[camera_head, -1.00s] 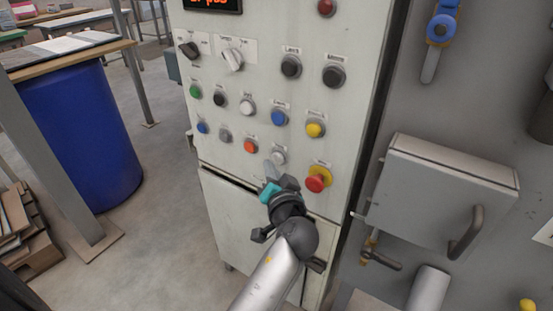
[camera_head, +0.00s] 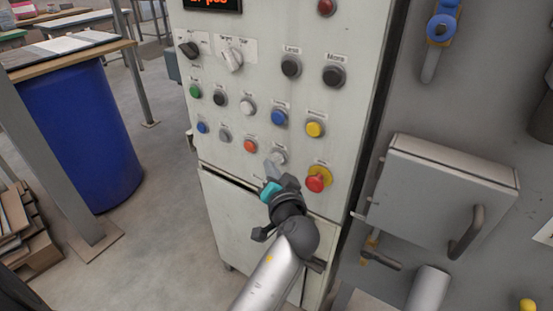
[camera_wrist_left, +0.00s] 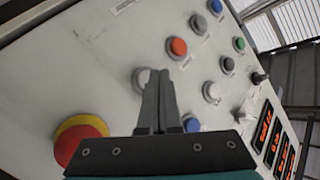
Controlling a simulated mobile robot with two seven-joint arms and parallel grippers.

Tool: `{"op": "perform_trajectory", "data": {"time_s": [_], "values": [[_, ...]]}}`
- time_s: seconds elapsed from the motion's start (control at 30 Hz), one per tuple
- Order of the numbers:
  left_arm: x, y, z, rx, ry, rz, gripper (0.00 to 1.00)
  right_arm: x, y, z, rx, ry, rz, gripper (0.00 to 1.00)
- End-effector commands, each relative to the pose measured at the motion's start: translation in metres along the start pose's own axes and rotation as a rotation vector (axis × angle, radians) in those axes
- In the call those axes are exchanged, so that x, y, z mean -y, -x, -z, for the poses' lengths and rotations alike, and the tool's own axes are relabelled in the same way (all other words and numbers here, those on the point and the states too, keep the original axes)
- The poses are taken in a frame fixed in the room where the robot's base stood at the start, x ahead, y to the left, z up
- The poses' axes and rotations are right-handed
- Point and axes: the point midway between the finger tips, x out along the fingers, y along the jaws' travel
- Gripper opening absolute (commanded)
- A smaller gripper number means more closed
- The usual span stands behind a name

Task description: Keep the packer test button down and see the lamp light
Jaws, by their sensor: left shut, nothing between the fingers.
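The control panel (camera_head: 225,130) carries rows of buttons with labels too small to read, so I cannot tell for certain which is the packer test button. My left gripper (camera_head: 271,170) is shut and empty, its fingertips beside a pale button (camera_head: 279,156) in the lowest row. In the left wrist view, the shut fingertips (camera_wrist_left: 159,76) partly cover that pale button (camera_wrist_left: 142,77). I cannot tell whether they touch or press it. A red round lamp or button (camera_head: 326,7) sits at the panel's top; no clear glow shows. My right gripper is not in view.
A red mushroom button on a yellow ring (camera_head: 317,180) is close right of the gripper. Orange (camera_head: 250,146), blue (camera_head: 279,117) and yellow (camera_head: 315,129) buttons sit above it. A grey box with a handle (camera_head: 445,195) stands out at right. A blue barrel (camera_head: 85,135) stands at left.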

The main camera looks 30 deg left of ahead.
Motion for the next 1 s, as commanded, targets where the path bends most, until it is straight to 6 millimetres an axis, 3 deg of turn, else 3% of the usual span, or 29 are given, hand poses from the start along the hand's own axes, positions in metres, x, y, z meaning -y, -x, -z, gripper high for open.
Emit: {"op": "perform_trajectory", "data": {"time_s": [1.0], "values": [[-0.0063,-0.0086,0.0061,0.0,0.0,0.0,0.0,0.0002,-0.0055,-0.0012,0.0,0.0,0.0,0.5]]}}
